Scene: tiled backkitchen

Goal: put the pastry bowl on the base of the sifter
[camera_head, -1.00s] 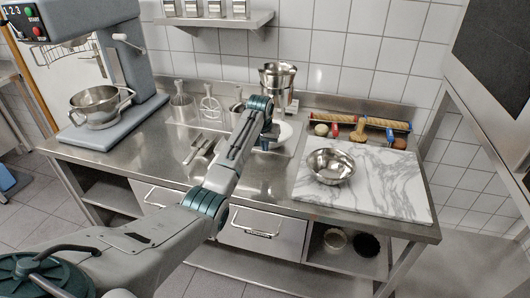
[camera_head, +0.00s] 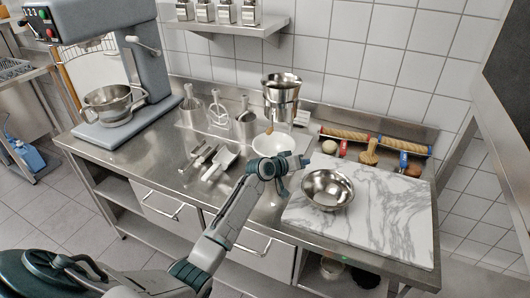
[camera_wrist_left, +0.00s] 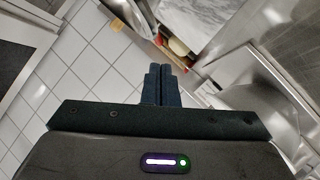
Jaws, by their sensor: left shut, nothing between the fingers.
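A shiny steel bowl (camera_head: 327,189), which I take to be the pastry bowl, stands upright and empty on the marble slab (camera_head: 388,216). The steel sifter (camera_head: 281,91) stands at the back near the wall. A white bowl (camera_head: 279,148) sits in front of it, and the sifter's base is largely hidden. My left gripper (camera_head: 304,161) is shut and empty, above and just left of the steel bowl's far rim. Its closed fingers also show in the left wrist view (camera_wrist_left: 162,77), where the bowl is not seen. My right gripper is not in view.
Rolling pins (camera_head: 375,139) and brushes lie behind the slab. Scoops (camera_head: 219,164) lie left of the white bowl, with utensil holders (camera_head: 218,118) behind. A mixer (camera_head: 151,62) with a steel bowl (camera_head: 109,102) stands far left. The slab's right part is clear.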

